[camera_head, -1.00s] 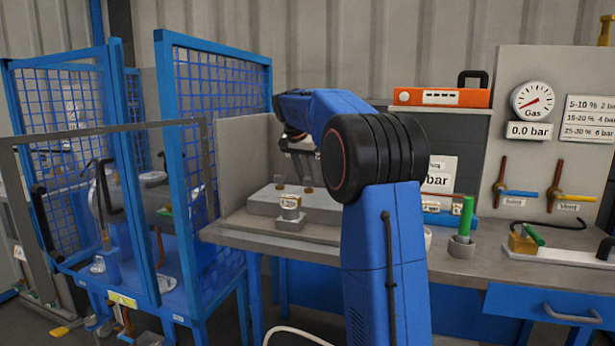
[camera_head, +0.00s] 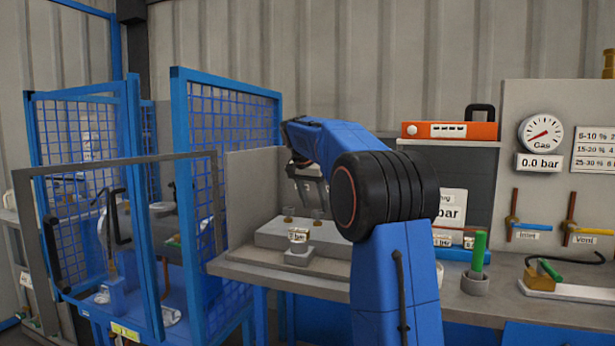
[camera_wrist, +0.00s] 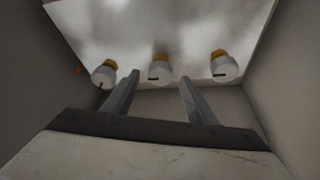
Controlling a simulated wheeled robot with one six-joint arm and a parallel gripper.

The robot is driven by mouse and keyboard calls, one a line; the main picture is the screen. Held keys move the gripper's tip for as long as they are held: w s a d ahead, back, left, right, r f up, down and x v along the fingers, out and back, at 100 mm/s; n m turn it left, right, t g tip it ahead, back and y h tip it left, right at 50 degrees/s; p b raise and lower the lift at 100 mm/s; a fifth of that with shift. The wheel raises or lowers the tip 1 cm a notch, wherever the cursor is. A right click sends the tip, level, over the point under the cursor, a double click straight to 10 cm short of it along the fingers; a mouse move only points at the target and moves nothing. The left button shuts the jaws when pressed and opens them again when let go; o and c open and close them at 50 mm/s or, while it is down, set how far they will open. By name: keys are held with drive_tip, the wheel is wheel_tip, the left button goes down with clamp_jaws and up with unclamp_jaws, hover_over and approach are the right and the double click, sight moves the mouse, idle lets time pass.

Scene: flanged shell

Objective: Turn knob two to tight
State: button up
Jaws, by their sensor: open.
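Three white knobs with brass-yellow bases stand in a row on a pale plate in the wrist view: a left knob (camera_wrist: 103,75), a middle knob (camera_wrist: 160,70) and a right knob (camera_wrist: 224,67). Dark marks show on the left and right knobs; no numbers are readable, so I take the middle one as knob two. My gripper (camera_wrist: 158,80) is open, its fingers apart on either side of the middle knob's line. I cannot tell whether they reach around it. In the head view my gripper (camera_head: 314,196) hangs just above the grey block (camera_head: 268,236), where two small knobs show.
A small block with a "bar" label (camera_head: 298,237) stands in front of the grey block. A blue mesh guard (camera_head: 232,130) rises at the left. A green-handled item (camera_head: 479,252) stands on the bench to the right. Grey walls flank the gripper in the wrist view.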

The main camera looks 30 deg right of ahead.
drive_tip(key=v, duration=1.5)
drive_tip(key=shift+s+a+f, duration=0.1)
drive_tip(key=shift+a, duration=0.05)
drive_tip(key=s+a+f+n+t+y, duration=0.1)
drive_tip(key=s+a+f+n, duration=0.3)
drive_tip(key=s+a+f, duration=0.45)
drive_tip(key=s+a+f+n+t+y, duration=0.1)
drive_tip(key=s+a+f+n, duration=0.35)
drive_tip(key=s, duration=0.65)
drive_tip(key=s+a+f+n+y, duration=0.1)
drive_tip(key=s+a+f, duration=0.3)
drive_tip(key=s+f, duration=0.6)
drive_tip(key=s+a+f+n+t+y, duration=0.1)
drive_tip(key=s+a+f+n, duration=0.3)
drive_tip(key=s+f, duration=0.7)
wheel_tip(320, 180, down, 4)
drive_tip(key=shift+s+a+r, duration=0.2)
drive_tip(key=shift+a, duration=0.15)
